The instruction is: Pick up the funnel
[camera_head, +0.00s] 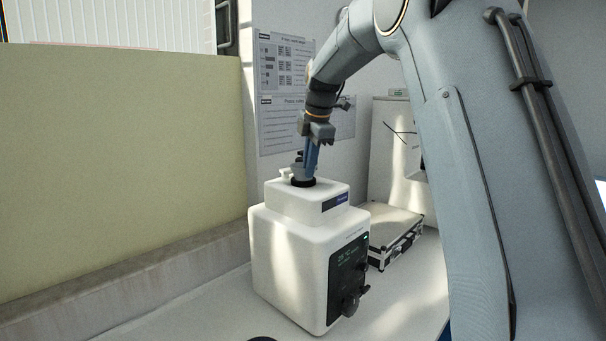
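My gripper (305,168) points down over the top of a white box-shaped tester (288,250). A dark round ring or opening (303,182) lies on the tester's top, directly under my fingers. A small pale piece (286,173) shows just left of my fingers. I cannot make out a clear funnel shape; my fingers cover much of this spot. I cannot tell whether my fingers are open or shut, or whether they touch anything. The tester has a dark front panel with a lit display (349,273) and a knob.
A silver-edged case (395,236) stands on the white bench right of the tester, by a pale upright panel. A yellow-green partition (120,165) with a ledge is at left. Posters (285,95) hang behind. Bare bench shows in front of the tester.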

